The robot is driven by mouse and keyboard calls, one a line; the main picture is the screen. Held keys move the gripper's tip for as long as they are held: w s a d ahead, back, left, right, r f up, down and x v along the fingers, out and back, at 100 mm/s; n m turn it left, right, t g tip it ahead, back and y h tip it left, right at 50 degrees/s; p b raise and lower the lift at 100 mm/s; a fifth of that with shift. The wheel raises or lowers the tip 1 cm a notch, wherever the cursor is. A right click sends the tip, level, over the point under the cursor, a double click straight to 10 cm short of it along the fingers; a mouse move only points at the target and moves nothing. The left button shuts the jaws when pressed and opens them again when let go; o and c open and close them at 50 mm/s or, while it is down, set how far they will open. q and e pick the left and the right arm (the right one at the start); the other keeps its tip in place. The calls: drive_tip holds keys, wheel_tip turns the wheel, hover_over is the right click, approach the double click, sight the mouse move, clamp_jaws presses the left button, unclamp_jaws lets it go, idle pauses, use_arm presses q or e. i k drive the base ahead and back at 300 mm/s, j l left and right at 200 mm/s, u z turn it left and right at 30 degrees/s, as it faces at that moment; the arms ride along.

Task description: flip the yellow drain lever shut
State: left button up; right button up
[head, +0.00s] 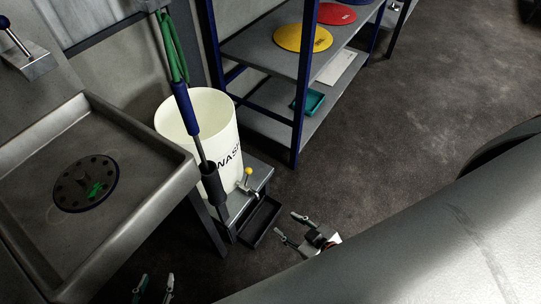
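The yellow drain lever (248,172) shows as a small yellow ball knob on a metal tap at the lower right side of a white bucket (222,128). The bucket stands on a low metal stand (259,177). My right gripper (288,226) is to the lower right of the lever, apart from it, with its two fingers spread and nothing between them. My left gripper (156,286) is at the bottom edge, left of the stand; only its two separated fingertips show, with nothing between them.
A dark shallow tray (262,222) lies below the tap. A rod with a blue grip (186,108) stands in front of the bucket. A grey sink (150,165) is at left. A shelf unit (262,45) holds yellow and red discs. Open floor (420,110) lies to the right.

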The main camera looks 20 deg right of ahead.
sight(249, 171)
drive_tip(key=z, duration=0.5)
drive_tip(key=u, duration=0.35)
drive_tip(key=l+u, duration=0.2)
drive_tip(key=u, duration=0.2)
drive_tip(key=l+u, duration=0.5)
drive_tip(key=u, duration=0.25)
drive_tip(key=k+l+u, duration=0.15)
drive_tip(key=l, duration=0.15)
drive_tip(key=l+u, duration=0.2)
drive_tip(key=k+l+u, duration=0.15)
drive_tip(key=l, duration=0.25)
drive_tip(key=k+l, duration=0.25)
drive_tip(key=l, duration=0.2)
drive_tip(key=k+l+u, duration=0.1)
drive_tip(key=k+l, duration=0.15)
drive_tip(key=l, duration=0.2)
drive_tip(key=k+l, duration=0.25)
drive_tip(key=l, duration=0.15)
drive_tip(key=k+l+u, duration=0.1)
drive_tip(key=k+l, duration=0.15)
drive_tip(key=l, duration=0.2)
drive_tip(key=i+l, duration=0.15)
drive_tip(key=l, duration=0.15)
drive_tip(key=i+l, duration=0.2)
drive_tip(key=k+l, duration=0.05)
drive_tip(key=l, duration=0.05)
